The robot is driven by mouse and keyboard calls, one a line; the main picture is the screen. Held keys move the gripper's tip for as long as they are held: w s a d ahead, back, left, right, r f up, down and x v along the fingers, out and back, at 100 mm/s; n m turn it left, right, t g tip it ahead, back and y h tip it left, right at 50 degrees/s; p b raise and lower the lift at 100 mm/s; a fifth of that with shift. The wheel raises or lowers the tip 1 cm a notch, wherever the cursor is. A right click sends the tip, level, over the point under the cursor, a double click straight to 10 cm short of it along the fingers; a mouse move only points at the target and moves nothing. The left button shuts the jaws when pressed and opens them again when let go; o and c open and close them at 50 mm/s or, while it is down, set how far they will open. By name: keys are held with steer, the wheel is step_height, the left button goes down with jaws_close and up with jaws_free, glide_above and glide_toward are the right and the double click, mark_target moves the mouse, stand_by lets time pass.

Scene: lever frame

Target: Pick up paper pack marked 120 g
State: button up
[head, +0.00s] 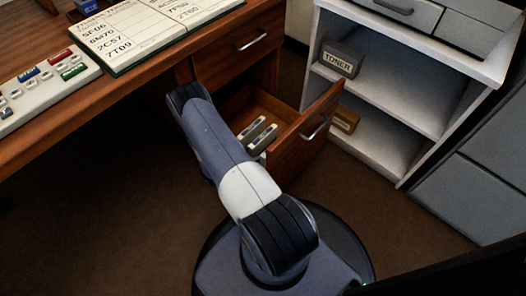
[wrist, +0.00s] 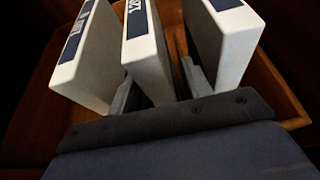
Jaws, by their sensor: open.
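Three white packs with dark blue labels stand on edge in the open drawer in the wrist view. The middle pack (wrist: 147,57) has a partly legible label that seems to read 120. The left pack (wrist: 90,60) and the right pack (wrist: 224,45) stand apart on either side, their marks not clearly readable. My gripper (wrist: 160,88) is open, one finger on each side of the middle pack's near end. I cannot tell whether the fingers touch it. In the head view two packs (head: 262,139) show in the drawer; my arm hides the gripper.
The wooden drawer (head: 308,131) is pulled out from the desk (head: 140,80), its walls close around the packs. A white shelf (head: 385,105) with a grey toner box (head: 340,59) and a brown box (head: 345,119) stands to the right. A board and button panel lie on the desk.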

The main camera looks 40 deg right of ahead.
steer(key=shift+d, duration=0.1)
jaws_close()
stand_by(0.5)
